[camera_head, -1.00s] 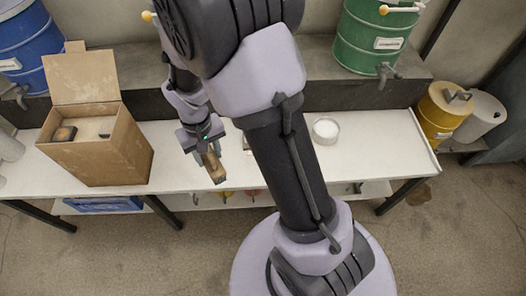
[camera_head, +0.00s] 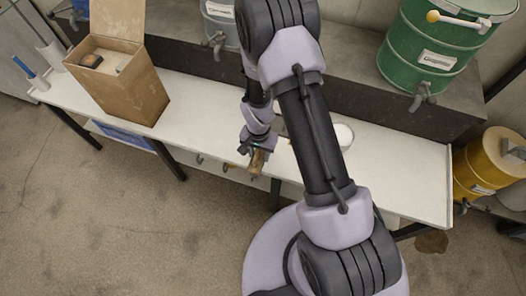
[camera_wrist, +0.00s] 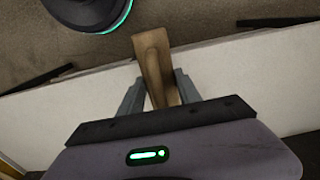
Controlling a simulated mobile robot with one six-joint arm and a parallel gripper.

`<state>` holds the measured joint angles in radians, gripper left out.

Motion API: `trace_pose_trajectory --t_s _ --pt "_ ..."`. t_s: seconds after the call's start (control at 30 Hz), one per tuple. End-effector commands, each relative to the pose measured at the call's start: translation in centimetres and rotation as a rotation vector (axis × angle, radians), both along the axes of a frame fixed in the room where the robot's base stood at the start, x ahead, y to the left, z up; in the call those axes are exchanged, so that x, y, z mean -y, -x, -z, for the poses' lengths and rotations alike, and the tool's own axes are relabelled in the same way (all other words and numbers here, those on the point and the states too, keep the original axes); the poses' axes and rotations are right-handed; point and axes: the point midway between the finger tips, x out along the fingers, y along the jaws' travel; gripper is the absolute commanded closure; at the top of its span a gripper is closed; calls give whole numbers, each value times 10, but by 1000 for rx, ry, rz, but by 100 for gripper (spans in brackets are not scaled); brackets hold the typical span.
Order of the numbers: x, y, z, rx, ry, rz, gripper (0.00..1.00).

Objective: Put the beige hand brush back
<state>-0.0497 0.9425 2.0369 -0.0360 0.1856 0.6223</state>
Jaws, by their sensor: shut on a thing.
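My gripper (camera_head: 254,150) is shut on the beige hand brush (camera_head: 258,162). It holds the brush in front of and above the front edge of the white bench. In the wrist view, the brush (camera_wrist: 153,65) sticks out lengthwise between the two grey fingers of my gripper (camera_wrist: 158,92). Its bristles are not clearly seen. A small hook rail shows under the bench front, with hooks (camera_head: 199,159) left of my gripper. My arm hides part of the bench and the hooks behind it.
An open cardboard box (camera_head: 128,92) stands on the left of the white bench (camera_head: 195,115). A green drum (camera_head: 430,45) sits on the shelf at right; a yellow drum (camera_head: 484,170) stands beyond the bench's right end. The floor at left is clear.

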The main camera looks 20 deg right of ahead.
Motion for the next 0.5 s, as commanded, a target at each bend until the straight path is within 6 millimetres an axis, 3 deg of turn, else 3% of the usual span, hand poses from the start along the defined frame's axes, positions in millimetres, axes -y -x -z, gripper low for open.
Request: trace_pose_trajectory --t_s 0.17,0.37,0.5 --pt "16 -25 6 1 1 -1 100" --pt "16 -26 40 -2 0 -2 100" --pt "16 -26 39 1 -1 -2 100"
